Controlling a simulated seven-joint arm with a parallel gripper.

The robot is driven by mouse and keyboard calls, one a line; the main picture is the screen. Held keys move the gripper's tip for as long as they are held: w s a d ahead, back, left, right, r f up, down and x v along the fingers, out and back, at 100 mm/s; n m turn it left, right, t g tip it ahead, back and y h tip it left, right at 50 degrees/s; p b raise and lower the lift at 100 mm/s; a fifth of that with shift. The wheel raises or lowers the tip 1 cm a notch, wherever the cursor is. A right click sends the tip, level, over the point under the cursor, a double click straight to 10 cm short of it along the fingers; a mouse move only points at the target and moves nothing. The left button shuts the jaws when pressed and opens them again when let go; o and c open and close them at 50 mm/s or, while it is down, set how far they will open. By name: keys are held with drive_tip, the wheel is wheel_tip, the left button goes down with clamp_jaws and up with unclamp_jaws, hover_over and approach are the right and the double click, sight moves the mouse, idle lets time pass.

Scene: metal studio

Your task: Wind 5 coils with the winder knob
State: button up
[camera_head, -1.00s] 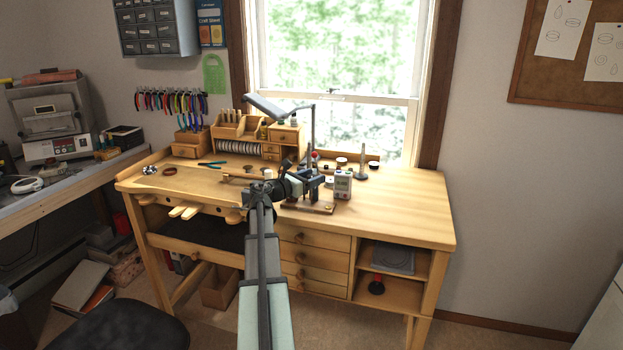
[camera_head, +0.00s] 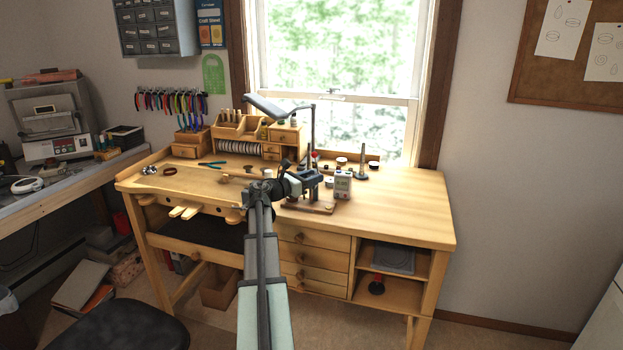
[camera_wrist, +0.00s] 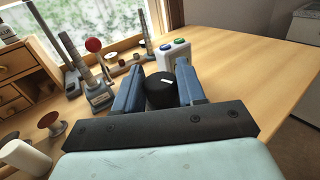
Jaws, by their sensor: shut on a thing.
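The winder (camera_head: 312,207) stands on a wooden base near the middle of the bench, mostly behind my gripper (camera_head: 300,182) in the head view. In the wrist view, my gripper (camera_wrist: 160,82) has its two blue fingers on either side of the black round winder knob (camera_wrist: 160,92), shut on it. The knob's near face is in view, with a small white mark. A pale box (camera_head: 343,185), likely the counter, stands just right of the winder. In the wrist view this box (camera_wrist: 173,57) shows a blue and a green button; its display is not readable.
Metal rods on stands (camera_wrist: 98,90) and small spools (camera_wrist: 52,123) stand left of the gripper in the wrist view. A lamp (camera_head: 311,125) rises behind the winder. The right part of the bench top (camera_head: 405,205) is clear.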

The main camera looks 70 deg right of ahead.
drive_tip(key=m+g+y, duration=0.1)
drive_tip(key=g, duration=0.1)
drive_tip(key=m+g+y, duration=0.2)
drive_tip(key=shift+w+d, duration=0.15)
drive_tip(key=shift+d, duration=0.05)
drive_tip(key=shift+a+m+g+y, duration=0.15)
drive_tip(key=shift+m+g+y, duration=1.25)
drive_tip(key=shift+m+y, duration=0.9)
drive_tip(key=shift+y, duration=0.5)
drive_tip(key=o, duration=1)
drive_tip(key=shift+c, duration=0.2)
drive_tip(key=v, duration=1.3)
drive_tip(key=shift+w+a, duration=0.2)
drive_tip(key=shift+w, duration=0.05)
drive_tip(key=shift+f, duration=0.1)
